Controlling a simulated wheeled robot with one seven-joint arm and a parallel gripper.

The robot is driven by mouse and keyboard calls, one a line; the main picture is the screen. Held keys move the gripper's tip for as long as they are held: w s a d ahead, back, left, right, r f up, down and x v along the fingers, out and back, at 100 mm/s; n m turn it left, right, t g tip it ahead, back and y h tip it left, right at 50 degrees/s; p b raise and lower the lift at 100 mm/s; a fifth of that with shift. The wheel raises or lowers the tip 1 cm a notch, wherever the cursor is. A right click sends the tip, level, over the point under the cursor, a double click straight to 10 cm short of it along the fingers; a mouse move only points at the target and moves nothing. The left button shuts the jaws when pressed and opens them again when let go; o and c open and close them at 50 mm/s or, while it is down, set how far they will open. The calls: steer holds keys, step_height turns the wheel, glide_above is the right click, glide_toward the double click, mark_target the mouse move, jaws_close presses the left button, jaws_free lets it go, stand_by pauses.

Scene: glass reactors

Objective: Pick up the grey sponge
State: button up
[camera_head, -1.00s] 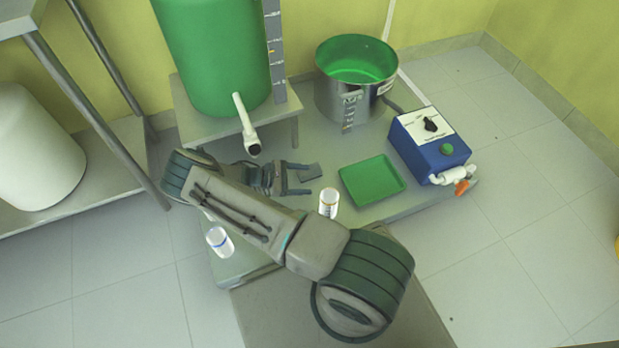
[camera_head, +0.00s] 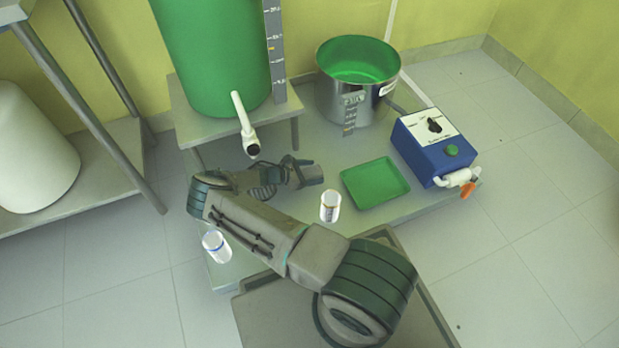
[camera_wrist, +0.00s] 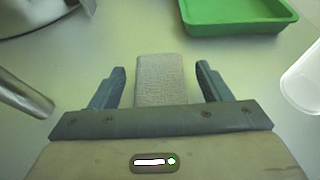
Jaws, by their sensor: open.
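The grey sponge (camera_wrist: 160,80) is a pale, rough-textured block in the wrist view. It lies between the two fingers of my gripper (camera_wrist: 161,80), with a gap on each side. My gripper is open, and its fingers do not appear to touch the sponge. The near end of the sponge is hidden behind the gripper's front bar. In the head view the sponge (camera_head: 309,175) shows at the fingers of my gripper (camera_head: 305,170), on the grey platform just left of the green tray.
The green tray (camera_head: 375,183) is to the right of the sponge. White jars stand right (camera_head: 330,206) and left (camera_head: 216,246) of my arm. A tank spout (camera_head: 246,128) hangs behind the gripper. A steel pot (camera_head: 357,85) and a blue control box (camera_head: 433,145) stand farther back.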

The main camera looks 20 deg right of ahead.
steer(key=shift+d, duration=0.1)
steer(key=c, duration=1.1)
steer(key=shift+r, duration=0.1)
